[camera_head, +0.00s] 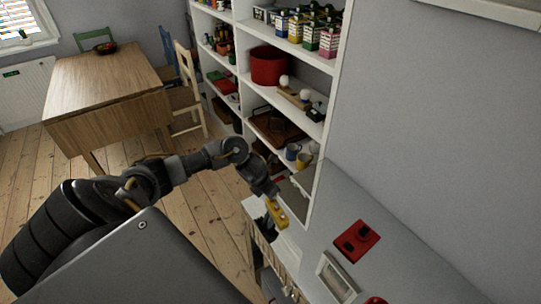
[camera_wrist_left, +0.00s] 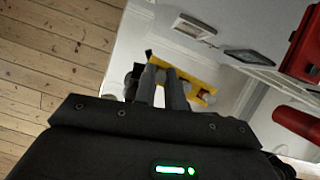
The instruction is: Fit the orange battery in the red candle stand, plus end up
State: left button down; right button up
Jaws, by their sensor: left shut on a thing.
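My left gripper (camera_head: 271,197) reaches down to the near end of the shelf unit. It is shut on a yellow-orange piece (camera_head: 279,214), and the fingers hide part of it. In the left wrist view my left gripper (camera_wrist_left: 162,68) has this piece (camera_wrist_left: 190,80) at its fingertips. I cannot tell its plus end, or for certain that it is the orange battery. A flat red block with two dark parts (camera_head: 356,241), which looks like the red candle stand, lies on the white surface, apart from the gripper. My right gripper is out of view.
A framed panel (camera_head: 337,277) and another red object (camera_head: 375,300) are near the red block. The white shelf unit (camera_head: 318,190) stands close beside my left gripper and holds mugs, boxes and a red pot. A wooden table (camera_head: 105,82) stands farther back.

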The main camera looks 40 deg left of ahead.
pick_arm(q)
jog(key=s+d+r+p, duration=0.1)
jog(key=s+d+r, duration=0.2)
jog(key=s+r, duration=0.8)
jog(key=s, duration=0.2)
jog(key=shift+s+d+p, duration=0.3)
jog(key=shift+p, duration=0.1)
jog(key=shift+w+d, duration=0.1)
